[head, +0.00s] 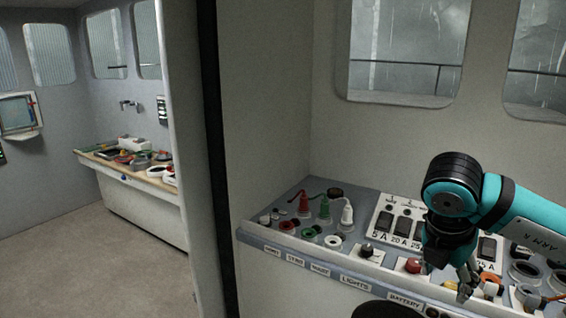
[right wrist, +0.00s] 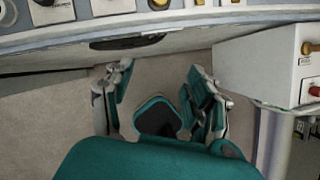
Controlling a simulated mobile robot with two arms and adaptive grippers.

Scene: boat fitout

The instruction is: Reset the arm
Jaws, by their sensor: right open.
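My right arm, teal and black, comes in from the right in the head view. Its right gripper (head: 466,284) hangs down at the front edge of the grey console (head: 262,237), near the battery label. In the right wrist view the right gripper (right wrist: 160,88) shows its two fingers spread apart with nothing between them. Beyond the fingers is the console's front edge, with bare floor or wall behind. My left gripper is in neither view.
Red, green and white plugs (head: 324,209) stand on the console's left part. A red button (head: 413,265) and breaker switches (head: 403,226) lie close to my arm. A white box (right wrist: 275,62) is at the right in the wrist view. A doorway and workbench (head: 150,205) are at the left.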

